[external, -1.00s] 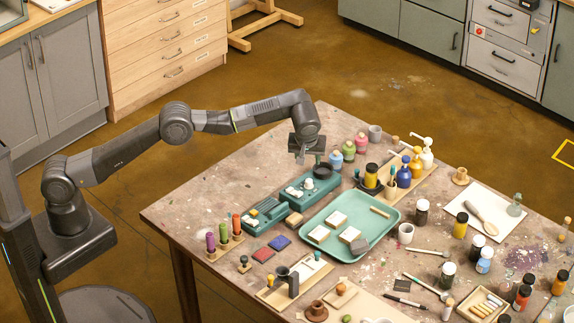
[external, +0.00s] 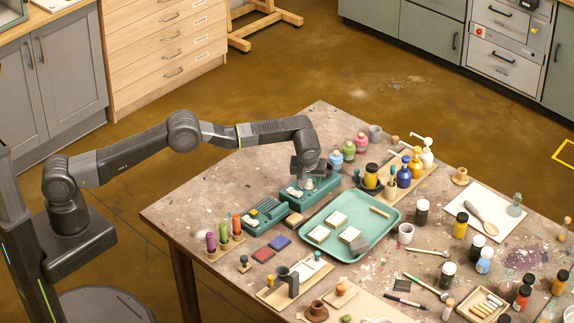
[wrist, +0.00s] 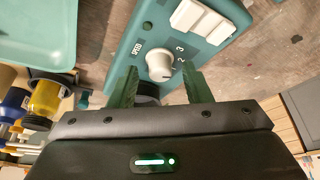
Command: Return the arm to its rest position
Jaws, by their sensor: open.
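My gripper (external: 307,181) points down over the teal device (external: 329,184) near the middle of the table, with the arm stretched out from my base at the left. In the wrist view the two fingers (wrist: 160,82) are apart, with nothing clamped between them. The teal device (wrist: 222,42) has a white speed knob (wrist: 159,63) just beyond the fingertips and white rocker keys (wrist: 199,20). A dark round part of it is partly hidden behind my gripper. I cannot tell whether the fingers touch the device.
A green tray (external: 393,222) with pale blocks lies right of the device. Small bottles (external: 348,150) stand behind it, and a second teal box (external: 252,226) is to its left. A rack of coloured tubes (external: 226,246) stands at the table's left. Open floor lies beyond the far edge.

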